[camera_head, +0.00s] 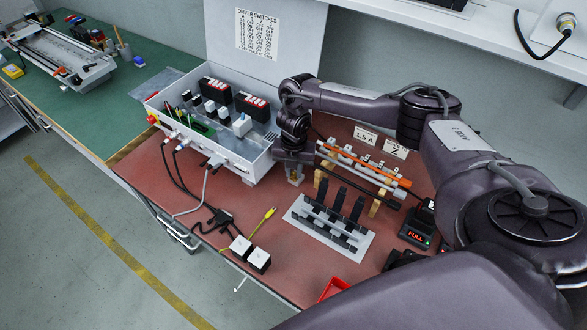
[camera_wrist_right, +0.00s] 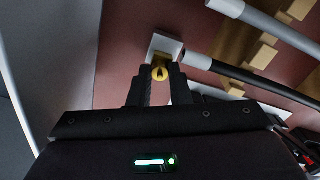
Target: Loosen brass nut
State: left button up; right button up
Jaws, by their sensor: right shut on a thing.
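In the head view, my right gripper (camera_head: 293,162) points down at the left end of the gantry rail (camera_head: 350,165), just right of the open control box. My left gripper is not in view.
The grey control box (camera_head: 238,150) with its raised lid stands left of the gripper. A grey rack with black upright pieces (camera_head: 325,233) lies in front of the rail.

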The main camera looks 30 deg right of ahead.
jog(key=n+b, duration=0.2)
jog(key=n, duration=0.1)
jog(key=n+b, duration=0.1)
jog(key=n, duration=0.1)
jog(key=shift+w+f, duration=0.1)
jog(key=shift+f, duration=0.15)
jog(key=shift+n+b, duration=0.4)
jog(key=shift+n, duration=0.5)
jog(key=shift+r+n+b, duration=0.2)
jog(key=shift+n+b, duration=0.2)
jog(key=shift+n, duration=0.8)
jog(key=n+b, duration=0.2)
jog(key=n, duration=0.2)
jog(key=shift+f, duration=0.2)
jog(key=n+b, duration=0.2)
jog(key=n, duration=0.3)
jog(key=shift+r+n, duration=0.3)
jog(key=shift+n, duration=0.1)
jog(key=o, duration=0.6)
